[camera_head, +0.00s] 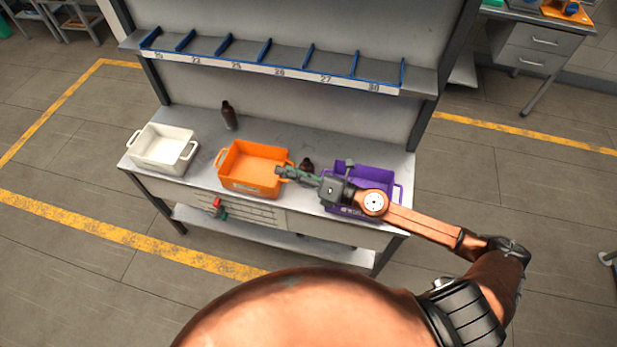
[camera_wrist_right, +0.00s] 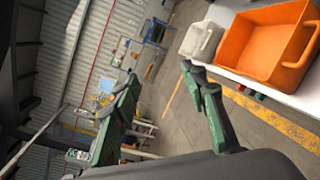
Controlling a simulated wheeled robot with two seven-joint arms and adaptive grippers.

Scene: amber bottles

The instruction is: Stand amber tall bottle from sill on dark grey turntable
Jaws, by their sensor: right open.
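A dark brown tall bottle (camera_head: 229,116) stands upright at the back of the bench, behind the gap between the white and orange bins. A second dark brown object (camera_head: 306,164), perhaps a shorter bottle, is partly hidden behind my right gripper (camera_head: 281,172). My right gripper is over the right edge of the orange bin, apart from the tall bottle. In the right wrist view its green fingers (camera_wrist_right: 161,74) are spread with nothing between them. I cannot make out a dark grey turntable. My left gripper is not in view.
A white bin (camera_head: 162,161), an orange bin (camera_head: 239,181) and a purple bin (camera_head: 398,194) stand along the grey bench (camera_head: 190,122). A shelf with blue dividers (camera_head: 264,51) hangs above the back. The bench is clear around the tall bottle.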

